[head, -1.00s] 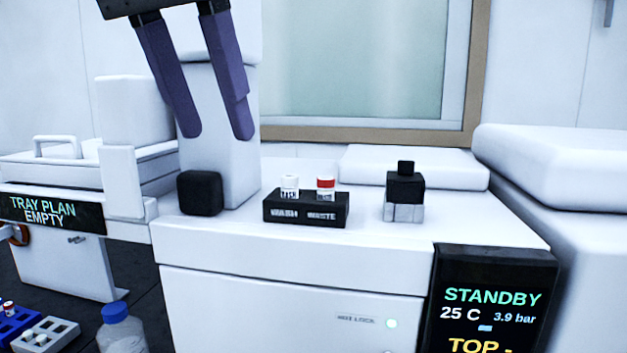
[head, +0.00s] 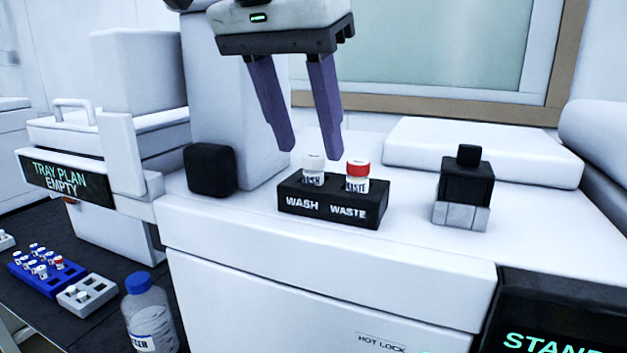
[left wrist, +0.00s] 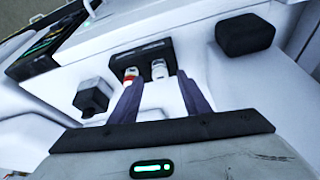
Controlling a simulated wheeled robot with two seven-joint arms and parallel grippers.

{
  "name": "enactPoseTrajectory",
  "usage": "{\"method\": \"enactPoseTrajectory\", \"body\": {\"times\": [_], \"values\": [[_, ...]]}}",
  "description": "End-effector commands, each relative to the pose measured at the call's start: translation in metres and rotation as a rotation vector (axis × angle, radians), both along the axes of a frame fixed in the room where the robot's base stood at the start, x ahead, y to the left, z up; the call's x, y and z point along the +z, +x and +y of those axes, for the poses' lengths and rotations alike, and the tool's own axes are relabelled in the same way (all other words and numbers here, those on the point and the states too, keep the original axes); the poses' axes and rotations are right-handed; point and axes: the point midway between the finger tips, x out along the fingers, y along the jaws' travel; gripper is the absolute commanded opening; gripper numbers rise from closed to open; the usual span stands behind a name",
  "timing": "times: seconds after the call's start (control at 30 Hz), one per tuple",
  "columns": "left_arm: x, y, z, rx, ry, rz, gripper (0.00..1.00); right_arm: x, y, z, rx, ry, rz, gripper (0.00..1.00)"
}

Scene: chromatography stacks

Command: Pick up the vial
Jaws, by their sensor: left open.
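A white-capped vial (head: 313,172) labelled WASH and a red-capped vial (head: 357,178) labelled WASTE stand upright in a black holder (head: 332,210) on the white machine top. My left gripper (head: 308,154) is open and empty, its two purple fingers pointing down just above the white-capped vial. In the left wrist view the white-capped vial (left wrist: 159,70) shows between the fingers, and the red-capped vial (left wrist: 131,74) shows by the left fingertip. I cannot tell whether a finger touches either vial. My right gripper is not in view.
A black-topped block (head: 465,185) stands right of the holder, and a black rounded block (head: 210,170) stands left. A blue rack (head: 40,285) with several vials, a grey rack (head: 86,296) and a blue-capped bottle (head: 148,318) are at lower left.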

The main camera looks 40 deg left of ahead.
Motion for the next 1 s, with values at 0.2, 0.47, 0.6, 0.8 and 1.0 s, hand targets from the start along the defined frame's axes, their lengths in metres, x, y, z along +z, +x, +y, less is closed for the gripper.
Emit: {"method": "enactPoseTrajectory", "body": {"times": [0.2,0.47,0.6,0.8,1.0], "values": [[-0.022,0.009,0.001,0.001,0.0,0.001,0.43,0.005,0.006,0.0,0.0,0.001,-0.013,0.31],[-0.023,0.009,0.001,0.001,-0.001,0.0,0.38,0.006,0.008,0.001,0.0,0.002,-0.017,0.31],[-0.023,0.009,0.001,0.001,-0.001,0.0,0.14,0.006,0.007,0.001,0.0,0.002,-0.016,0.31],[-0.023,0.009,0.001,0.001,-0.001,-0.001,0.0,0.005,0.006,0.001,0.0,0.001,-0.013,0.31],[-0.021,0.009,0.002,0.003,-0.001,-0.002,0.0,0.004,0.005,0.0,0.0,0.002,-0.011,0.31]]}}
